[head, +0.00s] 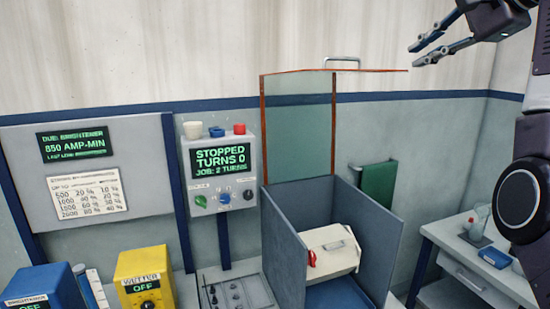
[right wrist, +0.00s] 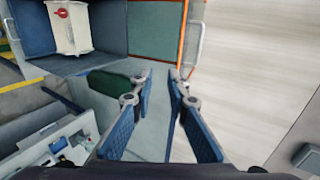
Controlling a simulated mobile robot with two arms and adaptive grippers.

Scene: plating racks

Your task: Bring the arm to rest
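My right gripper (head: 414,54) is raised at the upper right of the head view, above and right of the booth. Its two blue fingers are apart with nothing between them. The right wrist view also shows the open, empty fingers (right wrist: 160,76) with the wall behind them. My right arm runs down the right edge of the head view. My left gripper is in neither view.
A grey booth (head: 378,240) holds a white box (head: 325,250) with a red latch. Its orange-framed glass cover (head: 298,125) stands open. A green towel (head: 378,184) hangs behind. A white side table (head: 455,245) stands right. The control panel (head: 217,150) reads STOPPED, TURNS 0.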

